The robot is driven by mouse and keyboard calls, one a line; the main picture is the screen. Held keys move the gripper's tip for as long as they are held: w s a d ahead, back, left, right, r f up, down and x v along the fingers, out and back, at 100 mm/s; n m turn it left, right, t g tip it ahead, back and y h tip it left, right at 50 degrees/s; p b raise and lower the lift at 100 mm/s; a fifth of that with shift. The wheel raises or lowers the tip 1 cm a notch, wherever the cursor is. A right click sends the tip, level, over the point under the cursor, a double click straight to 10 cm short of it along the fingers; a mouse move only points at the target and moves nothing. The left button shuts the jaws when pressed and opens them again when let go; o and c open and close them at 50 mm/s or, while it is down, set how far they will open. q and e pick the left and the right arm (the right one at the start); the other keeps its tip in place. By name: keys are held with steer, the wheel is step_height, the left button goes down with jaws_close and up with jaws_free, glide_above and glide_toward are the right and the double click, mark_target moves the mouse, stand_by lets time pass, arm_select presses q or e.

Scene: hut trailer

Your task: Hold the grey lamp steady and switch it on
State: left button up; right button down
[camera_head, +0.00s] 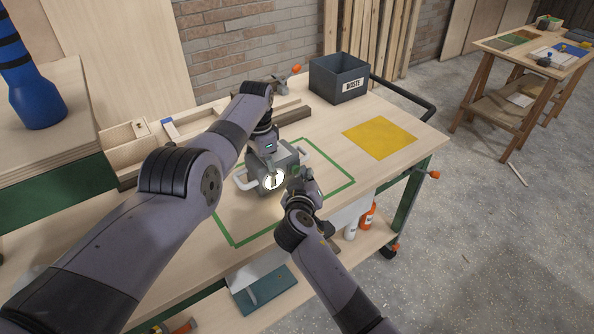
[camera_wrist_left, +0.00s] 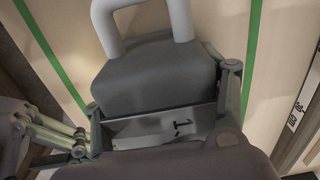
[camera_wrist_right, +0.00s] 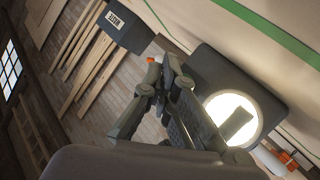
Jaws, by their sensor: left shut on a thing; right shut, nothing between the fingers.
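The grey lamp (camera_head: 285,160) stands on the workbench inside a green outline, with a pale handle at its left. Its round front disc (camera_head: 274,181) glows white with a dark bar across it. My left gripper (camera_head: 270,163) is shut on the lamp from above; the left wrist view shows its fingers on both sides of the grey body (camera_wrist_left: 155,78). My right gripper (camera_head: 299,182) is shut and empty, close to the lamp's right front. In the right wrist view the glowing disc (camera_wrist_right: 233,108) is just right of its fingers (camera_wrist_right: 165,95). Contact there is unclear.
A dark bin marked WASTE (camera_head: 339,77) stands at the back of the bench, and a yellow mat (camera_head: 380,137) lies at the right. Wooden trays and bars (camera_head: 135,150) line the back left. Bottles (camera_head: 367,215) stand on the lower shelf.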

arm_select(q)
steer(key=shift+f, duration=0.1)
arm_select(e)
steer(key=shift+s+a+f, duration=0.7)
steer(key=shift+s+a, duration=0.25)
steer(key=shift+a, duration=0.1)
steer(key=shift+s+d, duration=1.7)
steer(key=shift+d, duration=0.15)
arm_select(q)
steer(key=o, duration=1.6)
arm_select(e)
steer(key=shift+w, duration=0.1)
